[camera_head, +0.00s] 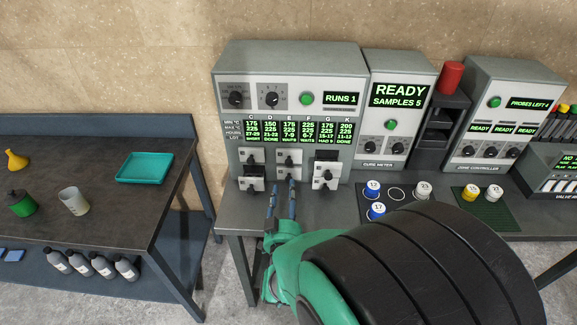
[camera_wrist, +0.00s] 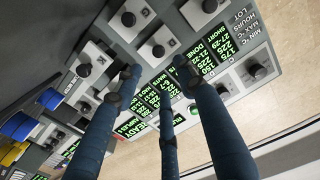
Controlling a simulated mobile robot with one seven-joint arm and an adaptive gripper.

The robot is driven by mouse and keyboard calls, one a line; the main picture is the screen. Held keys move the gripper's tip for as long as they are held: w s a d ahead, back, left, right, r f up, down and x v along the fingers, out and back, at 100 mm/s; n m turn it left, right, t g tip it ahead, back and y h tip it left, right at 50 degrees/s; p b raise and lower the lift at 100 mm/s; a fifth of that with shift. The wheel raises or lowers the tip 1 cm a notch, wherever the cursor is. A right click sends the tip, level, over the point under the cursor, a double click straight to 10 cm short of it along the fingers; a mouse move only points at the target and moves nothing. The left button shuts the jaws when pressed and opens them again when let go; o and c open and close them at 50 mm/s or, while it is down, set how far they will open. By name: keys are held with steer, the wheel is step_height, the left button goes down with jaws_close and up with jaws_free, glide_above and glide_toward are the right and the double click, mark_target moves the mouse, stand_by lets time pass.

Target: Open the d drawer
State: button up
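The grey press cabinet (camera_head: 292,62) stands on the bench, with a screen (camera_head: 268,129) headed C, D, E, F, G and K. Below it are white drawer fronts with black knobs, including an upper left front (camera_head: 249,155) and a lower left front (camera_head: 251,184). Their letters are not legible, so I cannot tell which is d. My gripper (camera_head: 282,184) is open and empty just before the lower drawers, partly covering the middle ones. In the wrist view, a drawer knob (camera_wrist: 158,51) shows between the spread fingertips; contact is not evident.
The cure meter (camera_head: 393,105) and zone controller (camera_head: 490,130) stand to the right. Blue, white and yellow-capped jars, including a blue one (camera_head: 376,211), sit in front of them. A dark side table (camera_head: 100,190) is at left, with a floor gap between it and the bench.

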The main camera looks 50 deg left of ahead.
mark_target(288, 163)
steer(key=b+x, duration=0.2)
steer(key=x, duration=1)
steer(key=shift+w+a+f, duration=0.1)
steer(key=shift+w, duration=0.05)
jaws_close()
